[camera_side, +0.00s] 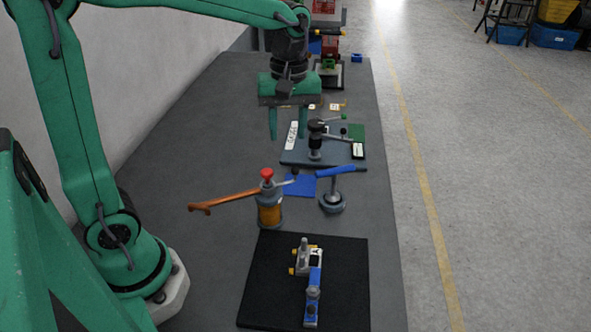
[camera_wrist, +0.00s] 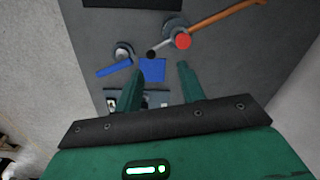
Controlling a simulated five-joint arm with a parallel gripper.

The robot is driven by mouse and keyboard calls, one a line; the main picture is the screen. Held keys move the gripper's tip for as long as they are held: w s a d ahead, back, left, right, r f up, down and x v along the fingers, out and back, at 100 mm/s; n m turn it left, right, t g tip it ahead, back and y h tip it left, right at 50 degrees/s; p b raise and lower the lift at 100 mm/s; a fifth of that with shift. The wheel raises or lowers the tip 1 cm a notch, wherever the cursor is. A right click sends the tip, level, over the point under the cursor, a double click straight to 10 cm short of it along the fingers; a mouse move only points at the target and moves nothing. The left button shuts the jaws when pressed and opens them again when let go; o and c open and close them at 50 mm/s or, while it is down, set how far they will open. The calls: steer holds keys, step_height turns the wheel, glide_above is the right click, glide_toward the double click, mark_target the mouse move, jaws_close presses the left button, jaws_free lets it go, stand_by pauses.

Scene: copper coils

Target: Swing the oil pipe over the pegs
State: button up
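A copper-orange pipe (camera_side: 228,199) sticks out leftward from an orange canister (camera_side: 269,212) with a grey top and a red knob (camera_side: 267,174). In the wrist view the pipe (camera_wrist: 222,16) runs to the upper right from the red knob (camera_wrist: 183,41). My gripper (camera_side: 288,128) is open and empty, pointing down above the bench, farther back than the canister. In the wrist view its two fingers (camera_wrist: 160,84) are apart with nothing between them. I cannot tell which parts are the pegs; a small fixture (camera_side: 306,260) with grey posts and yellow ends stands on the black mat.
A blue-handled lever on a round grey base (camera_side: 333,199) stands right of the canister. A blue square (camera_side: 300,184) lies behind them. A board with a black clamp (camera_side: 317,140) is near my gripper.

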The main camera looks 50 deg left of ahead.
mark_target(296, 168)
steer(key=shift+w+d+f+n+g, duration=0.15)
steer(key=shift+w+f+n+g, duration=0.3)
steer(key=shift+w+f+n, duration=0.4)
steer(key=shift+w+d+f+n+g, duration=0.1)
steer(key=shift+w+f+n+g, duration=0.45)
steer(key=shift+w+n, duration=0.45)
steer(key=shift+f, duration=0.2)
steer(key=shift+x, duration=3.8)
steer(key=shift+a, duration=0.2)
jaws_close()
